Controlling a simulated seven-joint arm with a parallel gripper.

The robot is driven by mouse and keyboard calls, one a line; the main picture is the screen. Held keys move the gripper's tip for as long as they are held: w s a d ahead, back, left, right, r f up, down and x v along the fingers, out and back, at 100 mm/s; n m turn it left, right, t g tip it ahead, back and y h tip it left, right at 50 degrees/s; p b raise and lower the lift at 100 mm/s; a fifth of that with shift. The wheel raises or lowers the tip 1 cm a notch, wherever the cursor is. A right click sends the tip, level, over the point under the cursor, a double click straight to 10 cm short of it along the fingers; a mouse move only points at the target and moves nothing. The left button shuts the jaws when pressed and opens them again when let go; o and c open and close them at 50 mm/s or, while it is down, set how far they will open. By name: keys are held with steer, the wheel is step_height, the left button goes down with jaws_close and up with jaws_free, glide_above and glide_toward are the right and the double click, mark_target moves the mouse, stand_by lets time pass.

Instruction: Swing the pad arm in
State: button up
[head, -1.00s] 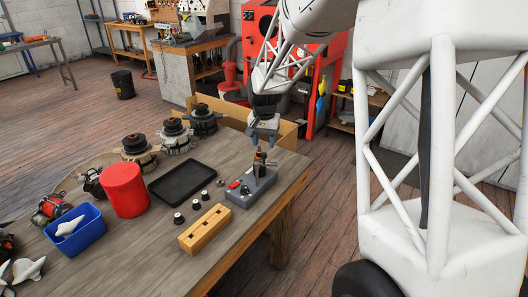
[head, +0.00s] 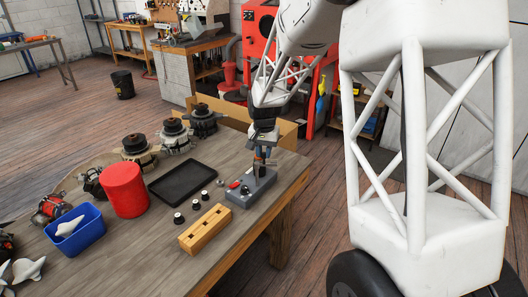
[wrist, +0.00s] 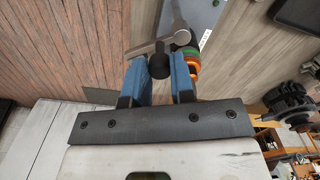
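The grey fixture (head: 250,190) sits near the right end of the bench, with a red button on top and an upright post at its right part. In the wrist view its metal pad arm (wrist: 158,47) crosses the fixture, with a black knob (wrist: 159,66) on it. Orange and green rings (wrist: 188,60) show just right of the knob. My gripper (head: 264,156) points down at the post. In the wrist view my gripper's blue fingers (wrist: 160,72) stand on either side of the black knob, close to it. I cannot tell whether they press on it.
A wooden block with holes (head: 206,230), small black-topped parts (head: 195,206) and a black tray (head: 182,182) lie left of the fixture. A red cylinder (head: 124,190), a blue bin (head: 76,230) and alternator parts (head: 139,149) stand farther left. A cardboard box (head: 286,130) is behind.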

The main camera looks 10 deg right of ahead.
jaws_close()
steer(key=shift+w+n, duration=0.1)
steer(key=shift+n, duration=0.3)
steer(key=n, duration=0.3)
steer(key=w+n, duration=0.1)
steer(key=n, duration=0.2)
steer(key=w+n, duration=0.1)
steer(key=n, duration=0.3)
steer(key=shift+a, duration=0.35)
steer(key=o, duration=0.6)
jaws_free()
steer(key=shift+r, duration=0.1)
steer(key=shift+r, duration=3.85)
